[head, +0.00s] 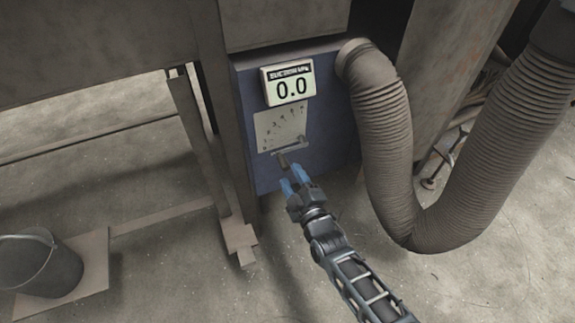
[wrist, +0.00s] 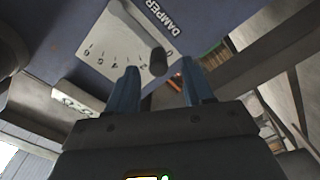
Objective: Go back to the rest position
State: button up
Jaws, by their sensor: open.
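My gripper (head: 293,181) is in front of the blue box (head: 245,113), just below its dial plate (head: 277,127). Its two blue fingers are spread apart, and nothing shows between them. A dark lever with a knob (head: 283,160) sticks out at the lower part of the dial plate, near the fingertips. In the wrist view, my gripper's fingers (wrist: 156,88) stand either side of the dark knob (wrist: 158,61), which lies beyond the tips; I cannot tell whether they touch.
A display (head: 289,84) on the box reads 0.0. A thick ribbed hose (head: 385,130) loops down to the right of the box and my arm. A metal leg (head: 205,150) stands left of the box. A bucket (head: 28,262) sits at the lower left.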

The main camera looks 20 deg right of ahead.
jog(key=shift+s, duration=0.4)
jog(key=s+d+m+g, duration=0.1)
jog(key=s+d+m, duration=0.2)
jog(key=s, duration=1.5)
jog(key=s+r+m+g, duration=0.1)
jog(key=s+r+m, duration=0.1)
jog(key=s+r, duration=0.55)
jog(key=s+r+m, duration=0.3)
jog(key=s+r, duration=0.1)
jog(key=s, duration=0.7)
jog(key=s+a+r+m+g, duration=0.1)
jog(key=s+r+m, duration=0.15)
jog(key=r, duration=0.35)
jog(key=s+a+r+m, duration=0.1)
jog(key=s+r, duration=0.3)
jog(key=r, duration=0.2)
notch_tip(320, 180, up, 27)
jog(key=p, duration=2.7)
jog(key=shift+d+f, duration=0.15)
jog(key=shift+d, duration=0.05)
